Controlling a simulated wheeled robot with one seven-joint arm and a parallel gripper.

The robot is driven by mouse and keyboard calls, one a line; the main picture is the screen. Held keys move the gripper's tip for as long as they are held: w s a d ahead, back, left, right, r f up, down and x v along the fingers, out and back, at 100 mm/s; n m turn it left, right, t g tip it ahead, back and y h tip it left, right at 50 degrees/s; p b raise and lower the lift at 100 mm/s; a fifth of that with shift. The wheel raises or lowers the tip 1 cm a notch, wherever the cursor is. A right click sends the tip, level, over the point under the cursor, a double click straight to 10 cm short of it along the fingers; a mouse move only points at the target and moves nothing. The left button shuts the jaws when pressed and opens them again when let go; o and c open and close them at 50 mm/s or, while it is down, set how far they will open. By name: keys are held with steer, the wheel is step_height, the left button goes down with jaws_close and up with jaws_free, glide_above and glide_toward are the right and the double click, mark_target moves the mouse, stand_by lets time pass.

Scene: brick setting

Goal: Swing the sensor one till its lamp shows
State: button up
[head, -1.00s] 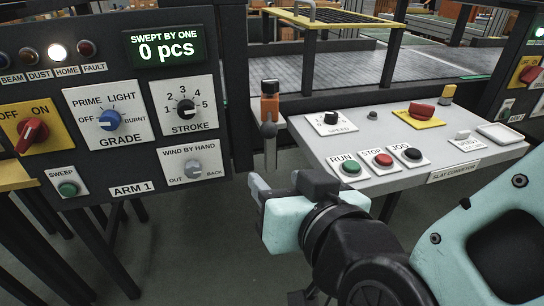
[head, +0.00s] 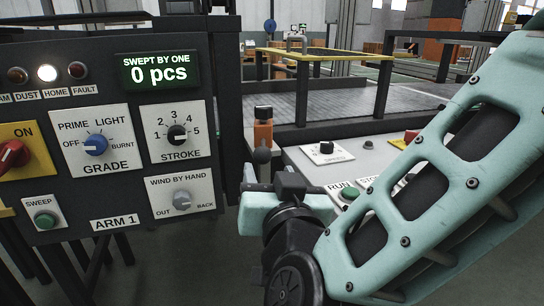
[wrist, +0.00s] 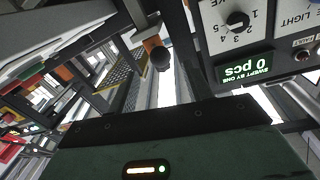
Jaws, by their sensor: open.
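An orange block with a black top (head: 263,128) stands upright beside the panel's right edge. I take this for the sensor, but no label shows. My gripper (head: 260,187) is open and empty, just below the ball in the picture; the gap in depth is unclear. The HOME lamp (head: 47,73) is lit white; DUST (head: 17,75) and FAULT (head: 78,70) are dark.
The ARM 1 panel (head: 115,222) fills the left, with knobs, a green SWEEP button (head: 44,220) and a display (head: 160,73) reading 0 pcs. A grey console (head: 300,157) with buttons stands to the right, partly behind my arm. A slatted conveyor (head: 340,100) runs behind.

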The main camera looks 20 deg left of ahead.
mark_target(264, 160)
steer(key=x, duration=0.7)
steer(key=shift+w+a, duration=0.15)
steer(key=shift+w, duration=0.15)
steer(key=shift+c, duration=0.3)
